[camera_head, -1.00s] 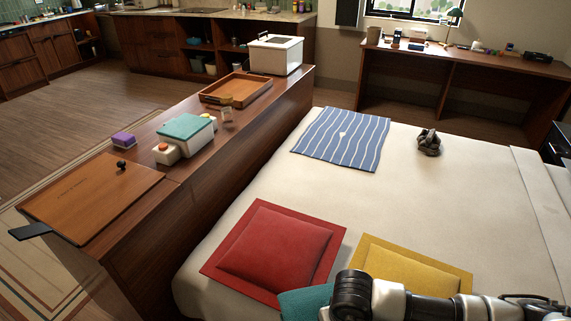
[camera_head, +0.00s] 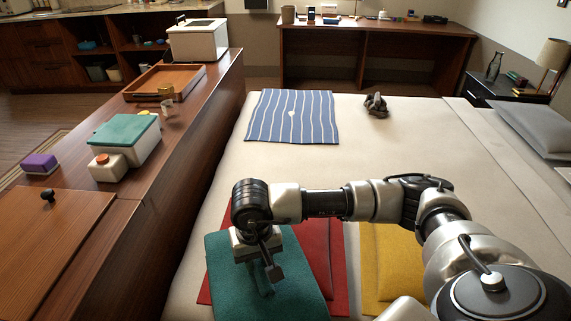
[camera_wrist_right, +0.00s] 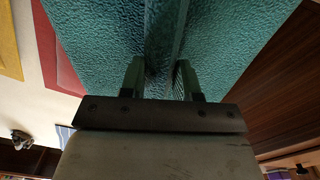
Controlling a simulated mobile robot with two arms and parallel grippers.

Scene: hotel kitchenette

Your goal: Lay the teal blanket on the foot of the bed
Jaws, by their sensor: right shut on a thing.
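The teal blanket (camera_head: 232,284) is at the lower middle of the head view, over part of the red cushion (camera_head: 313,244) near the bed's left edge. My right gripper (camera_head: 268,284) points down at the blanket and is shut on a raised fold of it. In the right wrist view the teal cloth (camera_wrist_right: 100,35) fills the upper middle, with a ridge of it between the two fingers (camera_wrist_right: 158,80). Whether the blanket rests on the bed or hangs just above it, I cannot tell. The bed (camera_head: 390,150) has a cream cover. My left gripper is out of view.
A yellow cushion (camera_head: 385,265) lies right of the red one. A blue striped cloth (camera_head: 292,116) and a small dark object (camera_head: 376,105) lie farther up the bed. A wooden counter (camera_head: 180,180) with boxes and a tray (camera_head: 187,83) runs along the left. The bed's middle is clear.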

